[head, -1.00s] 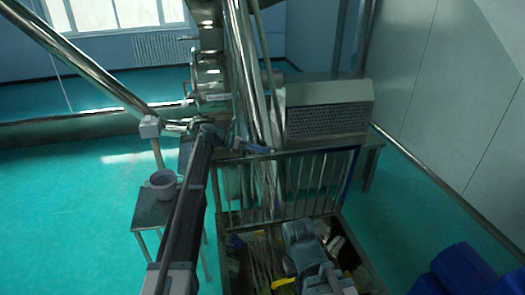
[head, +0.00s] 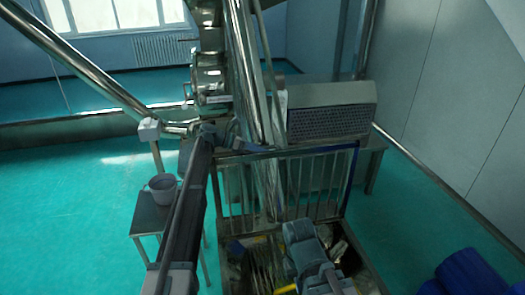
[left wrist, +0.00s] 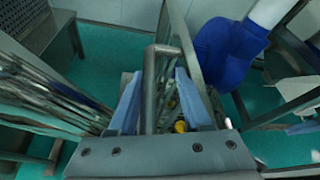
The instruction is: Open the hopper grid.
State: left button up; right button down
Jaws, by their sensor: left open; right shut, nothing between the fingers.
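The hopper grid (head: 285,190) is a frame of metal bars. It stands nearly upright at the back edge of the hopper (head: 368,262), whose top is uncovered. My left gripper (head: 248,147) is at the grid's upper left corner, by the top bar. In the left wrist view my left gripper (left wrist: 158,98) is open, with blue fingers on either side of a metal bar (left wrist: 150,85); contact cannot be told. My right gripper (head: 298,232) is low over the hopper, in front of the grid, and is shut and empty. Its fingertips are not clear.
A perforated metal housing (head: 332,108) stands behind the grid. A grey pot (head: 162,187) sits on a small metal stand (head: 150,212) at left. Blue drums (head: 470,272) are at lower right. A steel pipe (head: 75,55) slopes in from upper left. Green floor is clear at left.

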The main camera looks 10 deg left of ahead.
pick_arm(q)
jog(key=p+v, duration=0.4)
jog(key=v, duration=0.9)
jog(key=shift+a+p, duration=0.35)
jog(key=shift+s+r, duration=0.1)
jog(key=shift+r, duration=0.05)
